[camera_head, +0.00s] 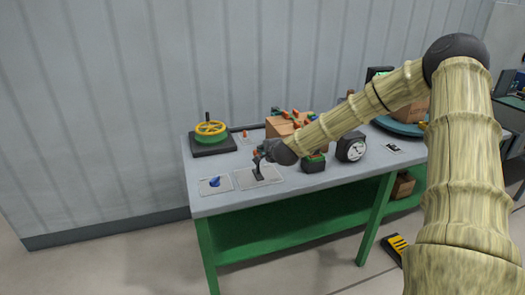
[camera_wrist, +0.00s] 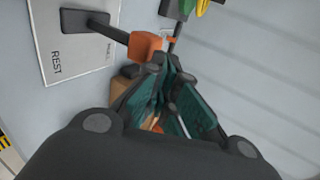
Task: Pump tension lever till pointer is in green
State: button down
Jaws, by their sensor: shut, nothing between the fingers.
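The tension lever is a dark arm with an orange grip (camera_wrist: 147,45), rising from a base on a light plate marked REST (camera_wrist: 57,40). In the head view its dark base (camera_head: 259,175) sits on the plate near the table's front edge. My gripper (camera_head: 262,153) is shut and empty at the lever's upper end. In the wrist view my gripper's fingertips (camera_wrist: 163,62) are right beside the orange grip; whether they touch it is unclear. A round black gauge with a white face (camera_head: 353,149) stands to the right; its pointer and any green zone are too small to read.
A blue knob on a plate (camera_head: 214,182) is left of the lever. A yellow handwheel (camera_head: 210,128) stands behind it. A dark box with a green top (camera_head: 313,162) and cardboard boxes (camera_head: 285,125) are to the right and behind.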

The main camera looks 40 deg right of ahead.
jog(key=b+v, duration=0.1)
jog(key=v, duration=0.6)
jog(key=shift+r, duration=0.3)
jog(key=shift+d, duration=0.2)
dwell(0.5)
